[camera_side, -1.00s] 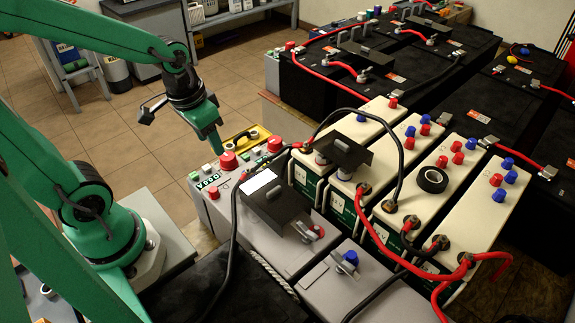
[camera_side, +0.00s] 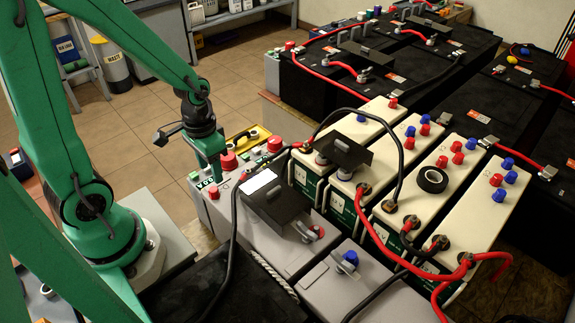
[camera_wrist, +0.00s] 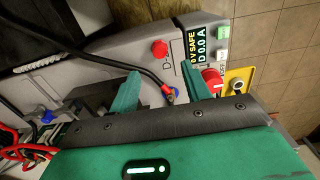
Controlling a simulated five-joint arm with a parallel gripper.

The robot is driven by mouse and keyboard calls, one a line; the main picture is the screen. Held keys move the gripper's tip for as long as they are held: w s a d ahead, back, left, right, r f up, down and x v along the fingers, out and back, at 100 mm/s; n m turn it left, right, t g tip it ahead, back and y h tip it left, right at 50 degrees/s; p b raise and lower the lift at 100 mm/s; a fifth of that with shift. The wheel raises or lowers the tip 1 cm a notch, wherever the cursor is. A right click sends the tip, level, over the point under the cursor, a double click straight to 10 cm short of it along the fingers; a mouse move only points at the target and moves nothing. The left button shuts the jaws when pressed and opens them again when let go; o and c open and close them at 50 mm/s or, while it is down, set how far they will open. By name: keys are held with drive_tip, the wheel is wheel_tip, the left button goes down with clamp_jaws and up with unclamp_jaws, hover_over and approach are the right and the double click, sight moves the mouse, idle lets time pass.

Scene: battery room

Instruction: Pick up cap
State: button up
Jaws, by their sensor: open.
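Several small red and blue caps are in view; I cannot tell which one the task means. A red cap (camera_side: 218,194) sits on top of the grey power unit at its near left corner; a red cap (camera_wrist: 160,48) shows just beyond my fingertips in the wrist view. Blue caps (camera_side: 426,118) and red caps (camera_side: 458,158) stand on the cream batteries. My gripper (camera_side: 212,176) points down over the unit's left end. In the wrist view my gripper (camera_wrist: 162,75) is open, its two green fingers apart with nothing held between them. The side view hides part of the unit behind the fingers.
Larger red knobs (camera_side: 228,160) stand close to my gripper. A black cable (camera_side: 231,225) crosses the grey unit. Black covers (camera_side: 272,200), a tape roll (camera_side: 432,179) and red cables (camera_side: 400,262) lie to the right. Open tiled floor (camera_side: 120,125) is at the left.

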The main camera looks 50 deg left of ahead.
sight(213, 190)
drive_tip(key=shift+f, duration=0.85)
drive_tip(key=shift+f, duration=0.1)
drive_tip(key=shift+s+f, duration=0.2)
drive_tip(key=shift+f, duration=2.3)
drive_tip(key=shift+c, duration=0.5)
clamp_jaws()
